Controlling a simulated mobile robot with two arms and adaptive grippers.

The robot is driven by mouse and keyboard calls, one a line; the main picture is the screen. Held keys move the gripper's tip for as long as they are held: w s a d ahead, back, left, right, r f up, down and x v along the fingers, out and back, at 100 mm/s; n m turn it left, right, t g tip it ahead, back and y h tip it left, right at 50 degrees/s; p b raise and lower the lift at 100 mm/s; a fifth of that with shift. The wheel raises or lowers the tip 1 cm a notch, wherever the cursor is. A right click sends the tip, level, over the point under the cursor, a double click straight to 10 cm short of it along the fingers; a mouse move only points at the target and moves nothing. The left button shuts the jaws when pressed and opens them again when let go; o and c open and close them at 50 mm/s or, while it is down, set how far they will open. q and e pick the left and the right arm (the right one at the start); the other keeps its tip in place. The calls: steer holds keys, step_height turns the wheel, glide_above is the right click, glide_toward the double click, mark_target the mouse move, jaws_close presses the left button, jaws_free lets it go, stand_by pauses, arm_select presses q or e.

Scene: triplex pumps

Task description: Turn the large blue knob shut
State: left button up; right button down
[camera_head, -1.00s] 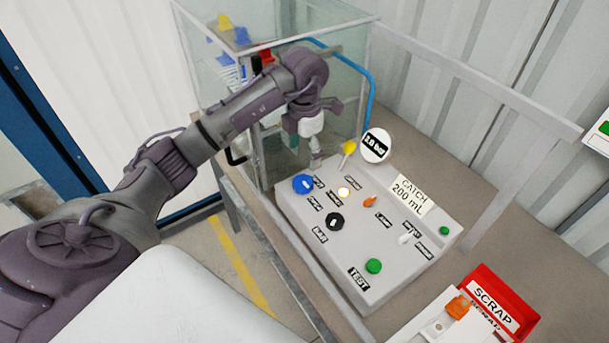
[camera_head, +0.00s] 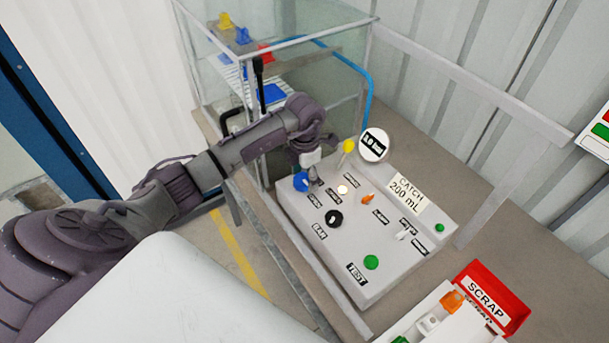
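The large blue knob (camera_head: 300,181) sits at the far left corner of the grey control panel (camera_head: 340,270). My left gripper (camera_head: 314,182) points down at the knob's right side, its fingers very close to it. I cannot tell whether the fingers touch or grip the knob. The finger opening is too small to make out. The knob's right edge is partly hidden by the gripper. My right gripper does not show.
The panel also carries a black knob (camera_head: 333,218), a green button (camera_head: 371,262), an orange lever (camera_head: 367,199), a yellow knob (camera_head: 348,146) and a round gauge (camera_head: 374,145). A glass case (camera_head: 300,75) stands behind. A red scrap bin (camera_head: 490,300) is at front right.

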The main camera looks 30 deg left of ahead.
arm_select(q)
steer(key=c, duration=0.8)
steer(key=shift+n, duration=0.3)
steer(key=n+b, duration=0.1)
steer(key=n, duration=0.2)
steer(key=shift+a+n, duration=0.15)
steer(key=shift+n, duration=0.15)
steer(key=n+b, duration=0.1)
steer(key=n, duration=0.3)
steer(key=shift+a+n, duration=0.1)
steer(key=shift+n, duration=0.2)
steer(key=n+b, duration=0.1)
steer(key=n, duration=0.3)
steer(key=shift+n, duration=0.3)
steer(key=n, duration=0.4)
steer(key=shift+s+a+r+n, duration=0.1)
steer(key=shift+n, duration=0.2)
